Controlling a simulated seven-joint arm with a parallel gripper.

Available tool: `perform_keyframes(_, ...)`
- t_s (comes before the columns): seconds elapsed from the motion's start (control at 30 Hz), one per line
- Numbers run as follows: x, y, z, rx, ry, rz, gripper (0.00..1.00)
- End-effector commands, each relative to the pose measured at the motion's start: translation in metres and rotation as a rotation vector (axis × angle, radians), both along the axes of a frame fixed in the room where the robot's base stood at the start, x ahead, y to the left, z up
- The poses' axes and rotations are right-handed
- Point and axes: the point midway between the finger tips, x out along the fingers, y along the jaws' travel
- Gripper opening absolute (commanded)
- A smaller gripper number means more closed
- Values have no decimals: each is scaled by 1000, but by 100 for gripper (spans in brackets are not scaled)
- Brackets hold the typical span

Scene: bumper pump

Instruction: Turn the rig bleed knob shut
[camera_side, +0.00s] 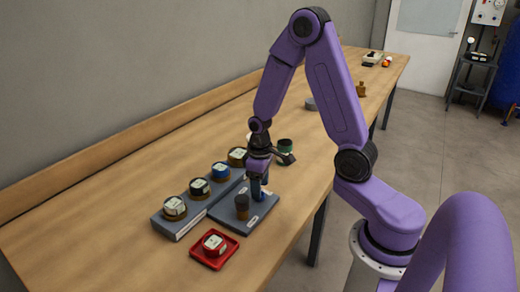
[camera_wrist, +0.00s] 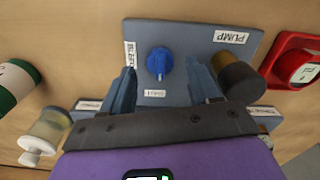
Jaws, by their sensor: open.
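The blue bleed knob (camera_wrist: 159,62) sits on the grey-blue rig plate (camera_wrist: 185,32) in the wrist view, beside a "BLEED" label, with a small label below it that seems to read "SHUT". My gripper (camera_wrist: 159,77) is open, its two fingers either side of the knob with gaps showing. In the side view my gripper (camera_side: 258,190) is low over the rig plate (camera_side: 262,211), and the knob is mostly hidden behind the fingers.
A dark and brown pump cylinder (camera_side: 242,207) stands on the plate close to my gripper; it shows beside one finger in the wrist view (camera_wrist: 240,80). A red tray (camera_side: 229,255) holds a red-sided pot. A grey rack (camera_side: 181,229) with several lidded pots lies left.

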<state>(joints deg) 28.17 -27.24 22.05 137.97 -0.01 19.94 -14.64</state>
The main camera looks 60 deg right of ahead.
Motion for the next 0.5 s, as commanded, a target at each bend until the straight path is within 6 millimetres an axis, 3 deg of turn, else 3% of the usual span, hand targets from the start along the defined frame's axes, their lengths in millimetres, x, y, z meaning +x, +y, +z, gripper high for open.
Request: perform_keyframes(0.5, 1, 0, 84, 0, -8, 0, 61)
